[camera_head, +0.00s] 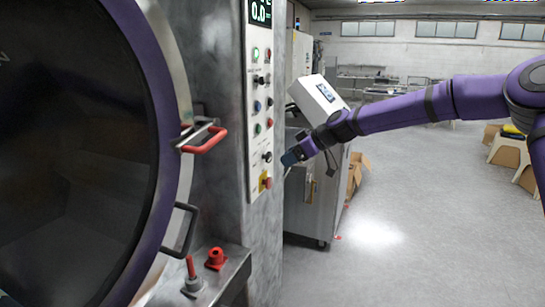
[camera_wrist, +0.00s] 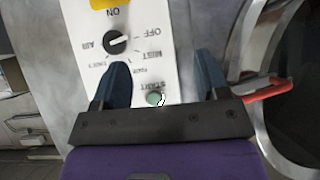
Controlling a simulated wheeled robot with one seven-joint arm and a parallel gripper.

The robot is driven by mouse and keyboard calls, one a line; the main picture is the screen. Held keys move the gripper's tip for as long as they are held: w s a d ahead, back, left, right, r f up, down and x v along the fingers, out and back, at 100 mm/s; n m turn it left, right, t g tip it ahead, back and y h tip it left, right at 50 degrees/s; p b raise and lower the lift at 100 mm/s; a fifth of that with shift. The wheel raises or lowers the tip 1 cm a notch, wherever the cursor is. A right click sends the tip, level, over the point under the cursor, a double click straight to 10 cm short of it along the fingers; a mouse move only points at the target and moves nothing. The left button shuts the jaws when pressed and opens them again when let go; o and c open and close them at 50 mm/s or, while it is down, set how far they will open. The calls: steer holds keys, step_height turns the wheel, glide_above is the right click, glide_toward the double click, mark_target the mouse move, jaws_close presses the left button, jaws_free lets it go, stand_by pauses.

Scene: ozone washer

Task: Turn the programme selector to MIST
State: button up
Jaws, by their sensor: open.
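The programme selector (camera_wrist: 116,42) is a black knob on the white panel (camera_wrist: 178,15), seen upside down in the wrist view. Its white mark points towards the OFF label; MIST is printed beside OFF. In the head view the selector (camera_head: 267,157) is the small black knob low on the panel. My gripper (camera_wrist: 161,60) is open and empty, its dark blue fingers apart in front of the panel. The selector lies above the left fingertip in the wrist view, not between the fingers. In the head view my gripper (camera_head: 288,160) is just right of the panel; contact cannot be told.
A green START button (camera_wrist: 153,98) shows between the finger bases. A red stop button (camera_head: 267,183) on yellow sits below the selector. The round door (camera_head: 170,60) with a red handle (camera_head: 205,140) is at left. Open floor (camera_head: 400,200) lies to the right.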

steer(key=t+y, duration=0.1)
steer(key=y, duration=0.1)
glide_toward(270, 156)
steer(key=x, duration=0.9)
steer(key=shift+w+a+f, duration=0.2)
steer(key=shift+w+a, duration=0.05)
steer(key=shift+w, duration=0.05)
steer(key=c, duration=0.9)
